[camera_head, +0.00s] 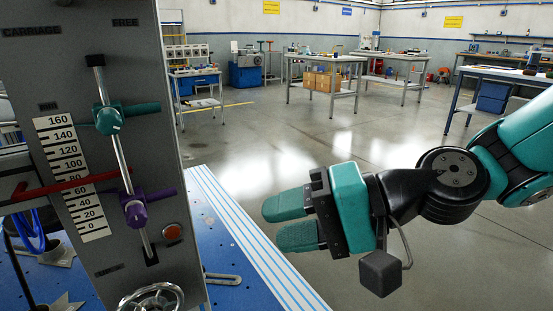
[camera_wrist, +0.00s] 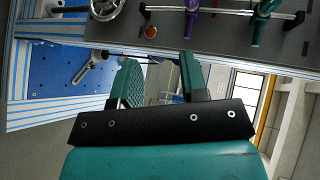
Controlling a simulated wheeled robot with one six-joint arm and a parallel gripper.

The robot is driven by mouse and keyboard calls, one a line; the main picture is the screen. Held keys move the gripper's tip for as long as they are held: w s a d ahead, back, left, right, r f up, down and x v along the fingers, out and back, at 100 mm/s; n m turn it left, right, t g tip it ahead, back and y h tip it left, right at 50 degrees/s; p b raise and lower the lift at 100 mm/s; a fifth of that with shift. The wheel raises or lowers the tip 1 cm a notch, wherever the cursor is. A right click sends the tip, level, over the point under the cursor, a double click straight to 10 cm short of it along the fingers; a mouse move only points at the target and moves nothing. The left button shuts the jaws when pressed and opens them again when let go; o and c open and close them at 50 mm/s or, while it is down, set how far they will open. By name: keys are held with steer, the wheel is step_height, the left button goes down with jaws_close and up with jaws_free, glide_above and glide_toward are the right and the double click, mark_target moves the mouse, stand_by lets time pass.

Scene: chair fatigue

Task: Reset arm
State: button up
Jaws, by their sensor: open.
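My gripper (camera_head: 284,219) is at the middle of the head view, its two teal fingers pointing left and apart with nothing between them. My arm reaches in from the right edge. The fingers are right of the grey panel (camera_head: 120,215) and clear of it. In the wrist view my gripper (camera_wrist: 160,75) shows open and empty, with the panel (camera_wrist: 215,38) across the top beyond the fingers.
The panel carries a teal clamp (camera_head: 109,120), a purple clamp (camera_head: 135,208), a red pointer (camera_head: 75,185), an orange button (camera_head: 172,232) and a handwheel (camera_head: 152,298). A blue table (camera_head: 240,262) stands below. Workbenches (camera_head: 325,60) stand far back; the floor between is clear.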

steer(key=s+d+f+n+g+h, duration=0.1)
steer(key=s+d+f+n+h, duration=0.1)
steer(key=s+d+n+h, duration=0.3)
steer(key=s+d+f+n+g+h, duration=0.1)
steer(key=s+d+f+n+h, duration=0.2)
steer(key=d, duration=0.4)
step_height(320, 180, up, 26)
steer(key=h+p, duration=0.1)
steer(key=p, duration=2.4)
steer(key=shift+d+r+h, duration=0.2)
steer(key=shift+d+h, duration=0.15)
steer(key=shift+h, duration=0.05)
steer(key=shift+w, duration=0.1)
